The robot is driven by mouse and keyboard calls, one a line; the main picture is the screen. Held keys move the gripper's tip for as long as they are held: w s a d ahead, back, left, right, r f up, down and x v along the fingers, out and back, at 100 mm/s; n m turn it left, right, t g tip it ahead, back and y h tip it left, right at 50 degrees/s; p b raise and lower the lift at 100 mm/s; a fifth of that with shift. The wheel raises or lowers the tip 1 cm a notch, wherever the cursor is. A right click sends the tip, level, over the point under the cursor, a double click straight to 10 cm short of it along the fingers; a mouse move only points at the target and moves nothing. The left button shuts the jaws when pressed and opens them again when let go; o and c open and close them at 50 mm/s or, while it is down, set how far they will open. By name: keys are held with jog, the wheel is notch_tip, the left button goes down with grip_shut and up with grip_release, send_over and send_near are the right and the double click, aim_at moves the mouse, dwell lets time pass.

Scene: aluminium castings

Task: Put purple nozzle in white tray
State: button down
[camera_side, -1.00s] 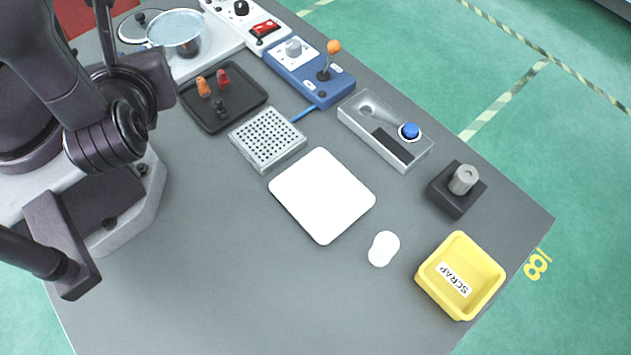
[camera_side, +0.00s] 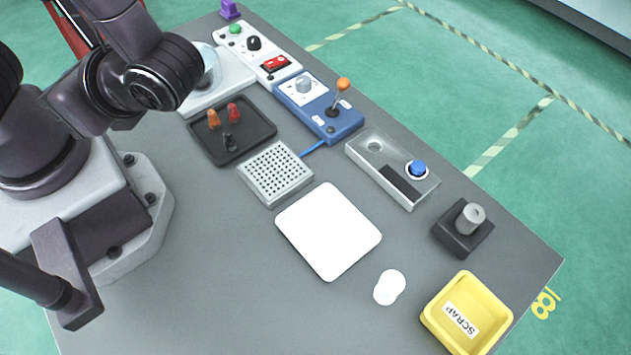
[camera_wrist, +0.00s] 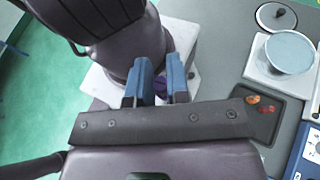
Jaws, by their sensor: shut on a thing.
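In the wrist view my gripper (camera_wrist: 160,76) has its two blue fingers shut on a dark purple piece, the purple nozzle (camera_wrist: 161,86), which shows only partly between them. My gripper and the nozzle are not visible in the side view. The white tray (camera_side: 328,230) lies flat and empty near the middle of the table in the side view, away from my arm.
A black tray (camera_side: 258,146) holds orange, red and black nozzles. A perforated grey block (camera_side: 275,173) stands beside the white tray. A white round piece (camera_side: 389,287) and yellow scrap bin (camera_side: 466,312) are at the front right. Control boxes line the back edge.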

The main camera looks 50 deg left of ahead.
jog(key=s+d+n+g+h, duration=0.1)
jog(key=d+n+g+h, duration=0.6)
jog(key=n+h, duration=0.6)
jog(key=w+d+r+n+t+h, duration=0.3)
jog(key=w+d+n+t+h, duration=0.2)
jog(key=w+n+t+h, duration=0.55)
notch_tip(320, 180, down, 12)
jog(key=n+g, duration=0.2)
jog(key=shift+h, duration=0.25)
jog(key=w+d+f, duration=0.8)
jog(key=w+f, duration=0.1)
jog(key=shift+w+d+f, duration=0.15)
jog(key=shift+w+d, duration=0.1)
jog(key=shift+d, duration=0.05)
jog(key=shift+w+d+f, duration=0.25)
jog(key=shift+w+f, duration=0.05)
jog(key=shift+f, duration=1.75)
